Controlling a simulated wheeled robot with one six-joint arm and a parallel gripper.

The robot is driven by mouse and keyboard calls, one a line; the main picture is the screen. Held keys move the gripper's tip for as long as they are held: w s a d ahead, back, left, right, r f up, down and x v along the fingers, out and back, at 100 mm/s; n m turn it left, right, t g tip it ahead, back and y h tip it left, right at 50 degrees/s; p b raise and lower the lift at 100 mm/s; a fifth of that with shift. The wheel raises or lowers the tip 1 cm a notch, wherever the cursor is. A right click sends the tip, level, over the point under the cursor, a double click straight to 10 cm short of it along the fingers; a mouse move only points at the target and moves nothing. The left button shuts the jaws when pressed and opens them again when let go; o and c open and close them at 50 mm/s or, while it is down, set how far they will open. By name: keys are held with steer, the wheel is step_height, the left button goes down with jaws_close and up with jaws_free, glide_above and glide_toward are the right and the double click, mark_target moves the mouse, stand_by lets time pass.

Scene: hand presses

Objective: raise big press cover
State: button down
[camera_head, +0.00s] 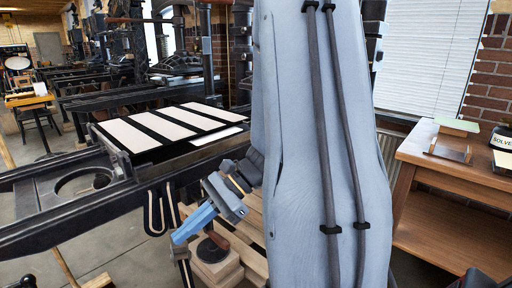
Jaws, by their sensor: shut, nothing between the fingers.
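The big press (70,205) stands at the left with its long dark rails running toward the lower left. A flat panel with black and white stripes (165,125) lies level on it; I cannot tell whether this is the cover or the bed. My gripper (188,228) is shut and empty, with its bluish fingers pointing down and left. In the picture it is just right of and below the panel's near edge, beside the press frame. I cannot tell whether it touches the frame. My large pale arm link hides the middle and the right part of the press.
A wooden bench (440,165) with small items stands at the right. More presses (120,50) line the back left. Open floor shows at the far left.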

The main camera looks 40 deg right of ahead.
steer(key=w+d+m+t+b, duration=0.1)
steer(key=w+d+m+t, duration=0.25)
steer(key=d, duration=0.25)
steer(key=w+d+r+m+t+h+b, duration=0.1)
steer(key=w+d+m+t, duration=0.1)
steer(key=d+m+t, duration=0.3)
steer(key=w+d+m+t+b, duration=0.1)
steer(key=w+d+m+t, duration=0.15)
steer(key=d, duration=0.45)
steer(key=s+d+r+m+t+h+b, duration=0.15)
steer(key=d+m+t+h, duration=0.65)
steer(key=d, duration=1.1)
steer(key=w+r+g+h, duration=0.1)
steer(key=w+r, duration=0.5)
steer(key=w, duration=0.2)
steer(key=shift+w+d, duration=0.25)
steer(key=shift+w, duration=0.05)
steer(key=shift+r, duration=0.2)
